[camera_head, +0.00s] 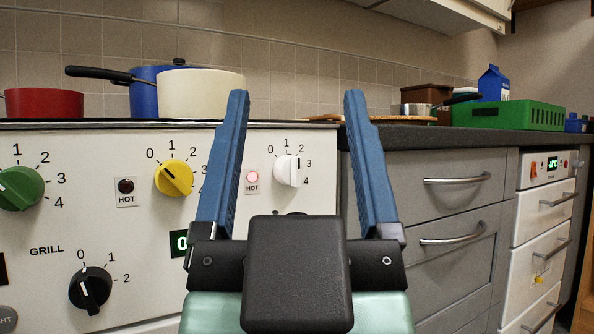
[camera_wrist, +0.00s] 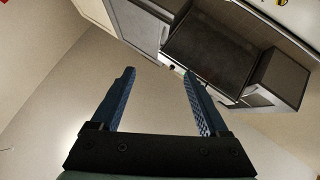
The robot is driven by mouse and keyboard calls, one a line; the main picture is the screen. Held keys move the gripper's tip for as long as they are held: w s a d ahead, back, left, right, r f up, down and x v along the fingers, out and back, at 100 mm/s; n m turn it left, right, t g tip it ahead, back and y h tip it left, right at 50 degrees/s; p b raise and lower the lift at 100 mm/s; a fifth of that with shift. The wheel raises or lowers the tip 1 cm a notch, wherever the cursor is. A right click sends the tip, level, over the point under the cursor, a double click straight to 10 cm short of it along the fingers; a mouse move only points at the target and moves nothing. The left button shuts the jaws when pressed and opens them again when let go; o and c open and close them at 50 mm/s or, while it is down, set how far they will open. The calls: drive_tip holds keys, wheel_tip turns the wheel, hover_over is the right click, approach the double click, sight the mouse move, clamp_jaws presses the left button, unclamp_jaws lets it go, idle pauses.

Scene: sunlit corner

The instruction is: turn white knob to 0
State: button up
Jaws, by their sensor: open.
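The white knob (camera_head: 287,170) sits on the white stove panel (camera_head: 130,225), with the numbers 0 to 4 around it. It appears turned away from 0, toward the right side of its scale; its exact setting is hard to read. My gripper (camera_head: 297,95) is open and empty, its blue fingers pointing up in the head view. The knob shows between the fingers, behind them, with no visible contact. In the wrist view, my gripper (camera_wrist: 158,73) is over bare floor and the white knob cannot be made out.
A lit red HOT lamp (camera_head: 252,177) is left of the white knob. Yellow (camera_head: 174,178), green (camera_head: 20,188) and black (camera_head: 90,288) knobs share the panel. A cream pot (camera_head: 200,94) stands on the stove top. Grey drawers (camera_head: 440,165) with protruding handles are on the right.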

drive_tip(key=w+d+g+y+p, duration=0.1)
drive_tip(key=w+g+p, duration=0.1)
drive_tip(key=w+p, duration=0.35)
drive_tip(key=m+g+y+p, duration=0.2)
drive_tip(key=g+y+p, duration=0.7)
drive_tip(key=p, duration=2.5)
approach(299, 173)
drive_tip(key=shift+g+h, duration=0.3)
drive_tip(key=shift+h, duration=0.2)
drive_tip(key=x, duration=0.6)
drive_tip(key=r+x, duration=0.1)
drive_tip(key=x, duration=0.2)
drive_tip(key=shift+w+a, duration=0.2)
drive_tip(key=shift+a, duration=0.1)
clamp_jaws()
